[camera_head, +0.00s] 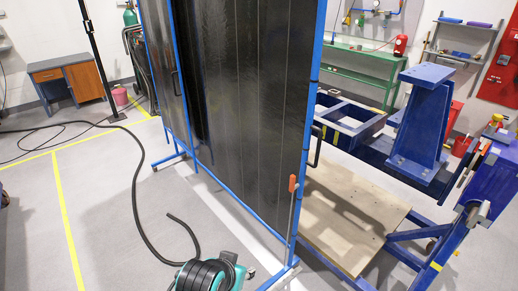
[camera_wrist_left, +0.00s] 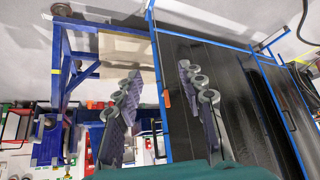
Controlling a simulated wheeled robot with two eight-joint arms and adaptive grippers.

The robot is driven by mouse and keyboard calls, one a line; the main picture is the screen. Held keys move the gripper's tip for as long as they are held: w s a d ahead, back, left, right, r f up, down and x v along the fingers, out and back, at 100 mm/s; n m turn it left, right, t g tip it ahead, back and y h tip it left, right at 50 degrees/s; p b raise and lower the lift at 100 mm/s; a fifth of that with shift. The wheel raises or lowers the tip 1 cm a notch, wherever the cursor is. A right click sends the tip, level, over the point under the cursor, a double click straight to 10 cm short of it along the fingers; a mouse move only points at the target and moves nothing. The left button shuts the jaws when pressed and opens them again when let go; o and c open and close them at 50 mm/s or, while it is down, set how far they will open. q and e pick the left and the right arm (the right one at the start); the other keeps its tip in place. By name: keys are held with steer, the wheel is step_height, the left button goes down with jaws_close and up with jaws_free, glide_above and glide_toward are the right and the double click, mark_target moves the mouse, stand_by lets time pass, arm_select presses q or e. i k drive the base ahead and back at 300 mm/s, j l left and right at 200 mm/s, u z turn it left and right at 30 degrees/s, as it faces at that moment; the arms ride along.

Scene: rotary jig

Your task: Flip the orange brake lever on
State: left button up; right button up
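The orange brake lever (camera_head: 292,183) is an upright orange grip on a thin rod, beside the lower right post of the blue-framed dark screen (camera_head: 250,100). In the left wrist view, where the scene is upside down, the orange grip (camera_wrist_left: 166,98) shows small and distant between the fingers, next to the blue post. My left gripper (camera_wrist_left: 158,75) is open, with its two grey-purple fingers wide apart and nothing between them. It appears well away from the lever. I cannot make out the left gripper in the head view. My right gripper is in neither view.
The blue rotary jig (camera_head: 420,120) with a wooden platform (camera_head: 350,218) stands right of the screen. A teal vacuum cleaner (camera_head: 215,272) and its black hose (camera_head: 140,190) lie on the floor before the screen. The grey floor (camera_head: 110,220) at left is mostly clear.

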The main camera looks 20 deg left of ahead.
mark_target(292, 187)
steer(key=i+l+u, duration=0.1)
steer(key=i, duration=0.45)
steer(key=i+l+u, duration=0.1)
steer(key=i+l, duration=0.25)
steer(key=i, duration=0.15)
